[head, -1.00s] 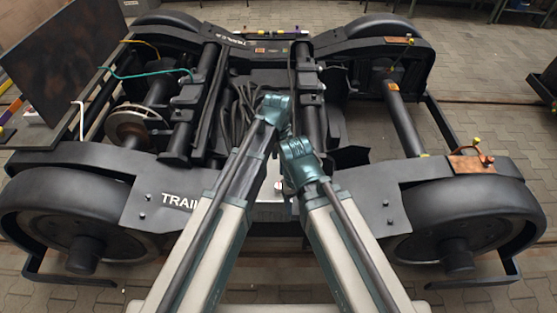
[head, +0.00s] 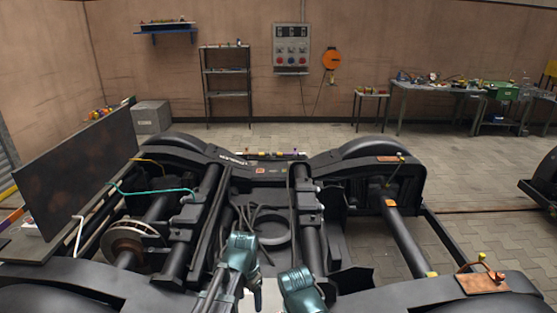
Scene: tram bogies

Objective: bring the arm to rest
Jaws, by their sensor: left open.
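My left gripper (head: 253,284) shows low in the middle of the head view, its teal wrist above the near middle of the tram bogie (head: 180,225). The right gripper itself is hidden below that wrist. Black cables lie in the bogie frame just beyond my left wrist.
A dark panel (head: 75,165) stands at the left. A teal cable (head: 150,190) and a brake disc (head: 133,238) are on the bogie's left side. A shelf rack (head: 227,85), a control panel (head: 291,48) and workbenches (head: 435,90) line the back wall. Paved floor between is clear.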

